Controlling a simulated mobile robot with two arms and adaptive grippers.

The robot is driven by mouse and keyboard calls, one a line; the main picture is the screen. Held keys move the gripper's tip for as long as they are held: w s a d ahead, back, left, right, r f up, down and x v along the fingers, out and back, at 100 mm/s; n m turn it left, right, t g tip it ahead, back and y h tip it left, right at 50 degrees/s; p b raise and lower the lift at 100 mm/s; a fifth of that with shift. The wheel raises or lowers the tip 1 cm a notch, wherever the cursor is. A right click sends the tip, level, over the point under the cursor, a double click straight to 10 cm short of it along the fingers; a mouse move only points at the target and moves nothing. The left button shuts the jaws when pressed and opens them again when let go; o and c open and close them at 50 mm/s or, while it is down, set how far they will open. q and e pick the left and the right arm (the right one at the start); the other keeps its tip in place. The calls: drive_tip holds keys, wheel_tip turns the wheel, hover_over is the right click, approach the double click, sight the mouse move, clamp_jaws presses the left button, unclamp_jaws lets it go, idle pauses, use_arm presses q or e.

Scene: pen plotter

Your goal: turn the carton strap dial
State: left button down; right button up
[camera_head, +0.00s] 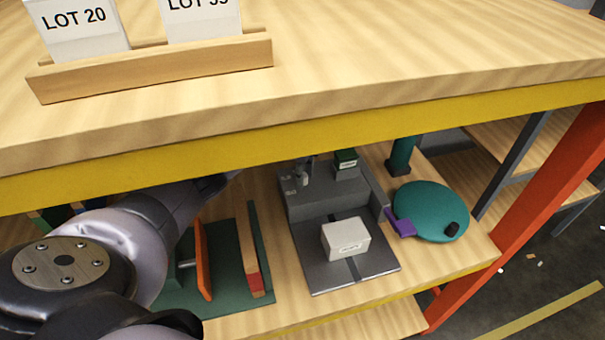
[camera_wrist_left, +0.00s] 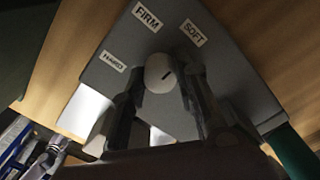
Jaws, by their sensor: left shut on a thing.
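The grey strapping machine (camera_head: 335,207) stands on the lower shelf, with a pale carton (camera_head: 345,239) on its bed. In the left wrist view, its grey panel (camera_wrist_left: 215,65) carries a round pale dial (camera_wrist_left: 157,70) with a short dark mark. Labels around the dial read FIRM (camera_wrist_left: 147,15), SOFT (camera_wrist_left: 193,32) and a blurred one, seemingly HARD (camera_wrist_left: 113,62). My left gripper (camera_wrist_left: 168,84) is shut on the dial, with one finger on each side. In the head view, the upper tabletop hides my left gripper's fingers. My right gripper is not in view.
The upper wooden tabletop (camera_head: 330,75) with its yellow edge overhangs the machine. A green fixture with an orange plate (camera_head: 203,260) stands left of the machine. A teal disc (camera_head: 428,207) and purple block (camera_head: 400,224) lie right of it.

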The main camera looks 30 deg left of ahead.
use_arm(q)
drive_tip(key=shift+w+r, duration=0.1)
drive_tip(key=c, duration=1.2)
unclamp_jaws()
drive_tip(key=shift+c, duration=0.2)
wheel_tip(320, 180, up, 12)
